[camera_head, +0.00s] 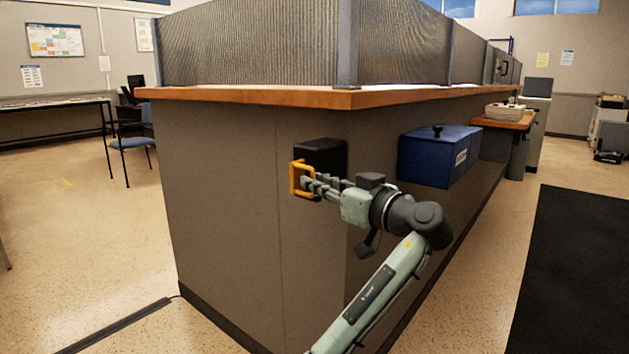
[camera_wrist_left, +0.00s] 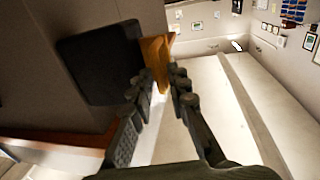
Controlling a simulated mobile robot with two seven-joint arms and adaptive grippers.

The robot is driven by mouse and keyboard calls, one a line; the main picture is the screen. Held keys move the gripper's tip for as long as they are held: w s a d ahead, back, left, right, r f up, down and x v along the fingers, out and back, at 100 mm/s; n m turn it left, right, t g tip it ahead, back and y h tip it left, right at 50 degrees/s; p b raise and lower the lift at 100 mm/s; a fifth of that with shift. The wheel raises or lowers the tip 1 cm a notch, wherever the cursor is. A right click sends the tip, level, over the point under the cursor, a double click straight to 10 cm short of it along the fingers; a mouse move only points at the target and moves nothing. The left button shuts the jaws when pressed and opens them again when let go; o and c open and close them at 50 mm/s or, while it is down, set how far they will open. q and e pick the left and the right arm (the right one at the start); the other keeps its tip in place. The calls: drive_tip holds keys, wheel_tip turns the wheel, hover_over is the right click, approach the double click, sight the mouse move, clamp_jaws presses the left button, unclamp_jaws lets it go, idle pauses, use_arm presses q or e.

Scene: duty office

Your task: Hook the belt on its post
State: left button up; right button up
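A yellow-orange open frame (camera_head: 298,179), which looks like the belt's end piece, is at the front of a black box (camera_head: 322,152) on the counter's grey side panel. My left gripper (camera_head: 308,187) is level with the frame, its fingertips at the frame's right-hand part. In the left wrist view the orange piece (camera_wrist_left: 155,52) reaches between or just beyond my two fingertips, beside the black box (camera_wrist_left: 98,67). The fingers stand a little apart; I cannot tell whether they press on it. No belt strap or separate post is clearly visible. My right gripper is out of view.
A blue box (camera_head: 425,158) is on the panel right of my arm. The wooden counter edge (camera_head: 345,99) overhangs above. A dark floor mat (camera_head: 575,265) lies at right. Open floor (camera_head: 90,235) is at left, with a chair (camera_head: 133,147) farther back.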

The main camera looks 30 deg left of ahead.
use_arm(q)
drive_tip(key=shift+x, duration=0.95)
clamp_jaws()
